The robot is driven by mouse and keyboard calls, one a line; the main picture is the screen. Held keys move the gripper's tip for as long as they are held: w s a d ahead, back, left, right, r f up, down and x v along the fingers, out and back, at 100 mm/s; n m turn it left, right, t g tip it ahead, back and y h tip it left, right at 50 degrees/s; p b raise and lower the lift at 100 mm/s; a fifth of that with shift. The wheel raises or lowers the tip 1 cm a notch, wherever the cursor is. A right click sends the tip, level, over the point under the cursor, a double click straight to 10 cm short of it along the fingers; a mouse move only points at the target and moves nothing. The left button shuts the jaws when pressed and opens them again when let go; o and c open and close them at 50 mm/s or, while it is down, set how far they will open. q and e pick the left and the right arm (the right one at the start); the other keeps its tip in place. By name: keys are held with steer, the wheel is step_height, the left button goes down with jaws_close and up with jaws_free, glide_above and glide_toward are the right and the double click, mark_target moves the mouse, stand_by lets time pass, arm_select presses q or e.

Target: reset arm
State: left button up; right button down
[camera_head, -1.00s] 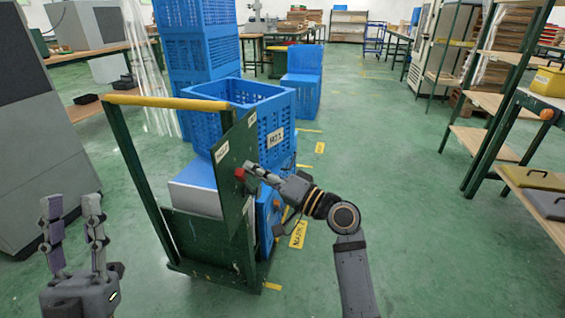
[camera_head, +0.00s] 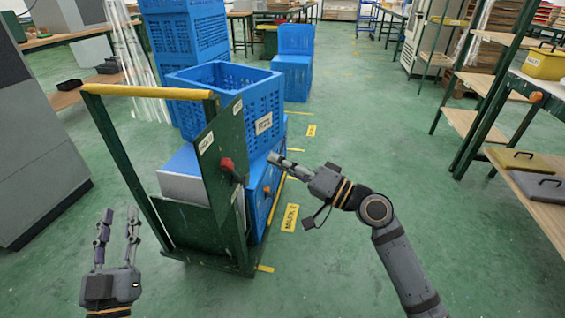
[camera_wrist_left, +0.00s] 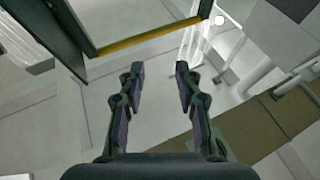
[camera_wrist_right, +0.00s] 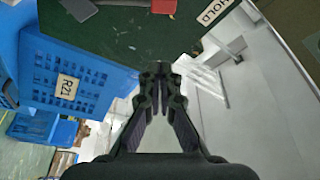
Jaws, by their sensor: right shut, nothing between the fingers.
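My left gripper (camera_head: 117,228) is at the lower left of the head view, left of the cart (camera_head: 146,92). Its fingers are apart and empty, and they also show apart in the left wrist view (camera_wrist_left: 159,68). My right gripper (camera_head: 272,157) is right of the cart's green panel, with its fingers together. In the right wrist view (camera_wrist_right: 159,68) the fingertips meet with nothing between them. A red knob (camera_head: 227,164) sits on the green panel, left of the right fingertips and apart from them.
A blue crate (camera_head: 190,85) marked R21 stands on the cart. Blue crates (camera_head: 185,50) are stacked behind. A shelf (camera_head: 470,130) with a yellow box (camera_head: 545,64) is at the right. Green floor (camera_head: 340,130) is clear between cart and shelf.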

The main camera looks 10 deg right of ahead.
arm_select(q)
steer(key=shift+s+r, duration=0.1)
steer(key=shift+r, duration=0.2)
